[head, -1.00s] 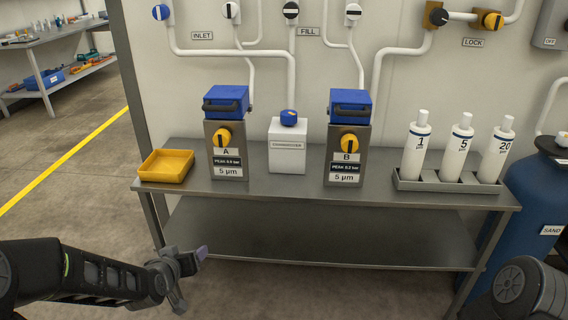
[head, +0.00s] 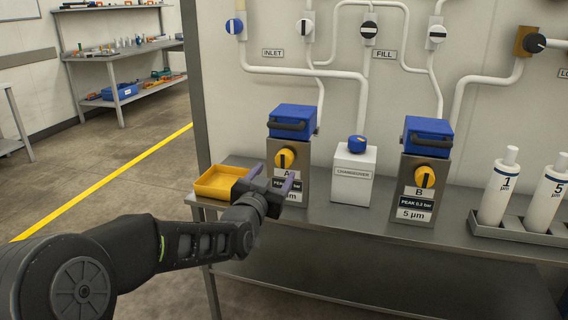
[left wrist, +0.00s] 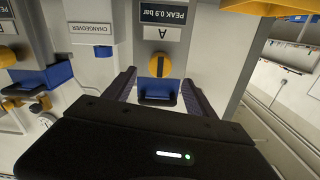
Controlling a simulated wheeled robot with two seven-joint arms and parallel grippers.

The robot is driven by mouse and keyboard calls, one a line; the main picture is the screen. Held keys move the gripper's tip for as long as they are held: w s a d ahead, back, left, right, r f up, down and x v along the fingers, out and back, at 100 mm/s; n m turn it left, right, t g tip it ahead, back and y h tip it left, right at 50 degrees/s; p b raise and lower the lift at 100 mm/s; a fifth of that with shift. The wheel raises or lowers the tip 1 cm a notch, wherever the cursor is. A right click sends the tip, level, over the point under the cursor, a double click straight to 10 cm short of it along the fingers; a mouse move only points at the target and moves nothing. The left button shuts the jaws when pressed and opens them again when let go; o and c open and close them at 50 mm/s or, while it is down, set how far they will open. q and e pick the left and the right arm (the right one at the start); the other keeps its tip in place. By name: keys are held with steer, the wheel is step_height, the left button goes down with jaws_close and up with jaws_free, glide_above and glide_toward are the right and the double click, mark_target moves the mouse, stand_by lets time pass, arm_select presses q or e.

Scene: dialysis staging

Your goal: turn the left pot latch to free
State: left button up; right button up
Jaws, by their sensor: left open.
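The left pot, labelled A (head: 289,130), is a grey block with a blue lid (head: 293,114). Its latch is a round yellow knob with an upright dark bar (head: 285,158). My left gripper (head: 271,178) is open and empty, in front of the pot and a little below and left of the latch in the head view. It partly hides the pot's labels. In the left wrist view, which is upside down, the latch (left wrist: 160,65) lies ahead, roughly between the open fingers (left wrist: 158,83), with no contact visible. My right gripper is out of view.
A yellow tray (head: 218,184) sits on the bench just left of my gripper. A white changeover box (head: 353,175) and pot B (head: 420,175) stand to the right, then white cartridges (head: 498,185) in a rack. Pipes and valves line the wall above.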

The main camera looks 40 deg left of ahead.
mark_target(283, 162)
arm_select(q)
steer(key=x, duration=0.7)
steer(key=shift+w+a, duration=0.1)
steer(key=shift+w, duration=0.15)
steer(key=shift+c, duration=0.4)
steer(key=c, duration=1.3)
